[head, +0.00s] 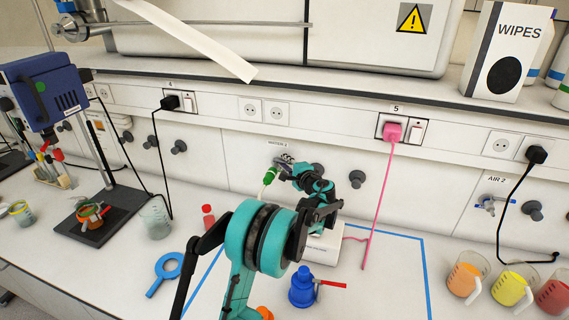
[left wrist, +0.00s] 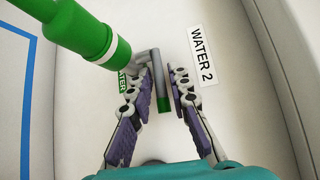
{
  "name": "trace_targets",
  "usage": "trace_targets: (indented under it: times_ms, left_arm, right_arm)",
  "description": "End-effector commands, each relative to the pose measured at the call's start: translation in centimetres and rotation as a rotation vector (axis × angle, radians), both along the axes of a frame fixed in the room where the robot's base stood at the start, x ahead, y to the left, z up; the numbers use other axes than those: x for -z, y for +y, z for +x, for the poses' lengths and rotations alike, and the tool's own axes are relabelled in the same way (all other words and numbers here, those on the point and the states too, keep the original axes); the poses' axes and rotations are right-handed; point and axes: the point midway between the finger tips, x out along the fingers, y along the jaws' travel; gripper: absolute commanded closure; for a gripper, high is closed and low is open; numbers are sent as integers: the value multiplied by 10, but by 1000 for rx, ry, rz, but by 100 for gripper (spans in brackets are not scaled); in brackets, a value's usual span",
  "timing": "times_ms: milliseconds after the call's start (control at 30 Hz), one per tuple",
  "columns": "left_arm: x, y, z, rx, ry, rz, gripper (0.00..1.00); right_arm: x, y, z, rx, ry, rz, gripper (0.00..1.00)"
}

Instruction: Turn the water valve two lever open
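The water valve two (left wrist: 156,62) is on the white wall panel beside the "WATER 2" label (left wrist: 202,56). Its grey lever with a green end (left wrist: 163,100) lies between the fingers of my left gripper (left wrist: 161,80). The fingers are spread, with narrow gaps beside the lever; firm contact cannot be made out. A green hose connector (left wrist: 108,48) sits at the upper left of the valve and also shows in the head view (head: 270,176). In the head view my left gripper (head: 283,164) is at the wall and hides most of the valve. My right gripper is out of view.
A blue bottle with a red spout (head: 302,287), a blue ring-shaped tool (head: 165,272) and a beaker (head: 156,220) stand or lie on the bench. A pink cable (head: 379,205) hangs right of my arm. Coloured beakers (head: 510,287) stand at the right.

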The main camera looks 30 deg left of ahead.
Motion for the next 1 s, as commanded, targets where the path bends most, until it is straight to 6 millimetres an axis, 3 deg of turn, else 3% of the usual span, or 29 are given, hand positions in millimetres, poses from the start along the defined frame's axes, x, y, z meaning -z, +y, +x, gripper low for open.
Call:
trace_targets:
  times_ms: [133,200,667,1000]
  left_arm:
    - [0,0,0,0,0,0,84]
    - [0,0,0,0,0,0,100]
    - [0,0,-3,43,1,-1,100]
    - [1,0,-13,264,-1,-1,100]
  right_arm:
    - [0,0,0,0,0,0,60]
    - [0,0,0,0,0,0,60]
    - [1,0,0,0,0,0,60]
    - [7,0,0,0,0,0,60]
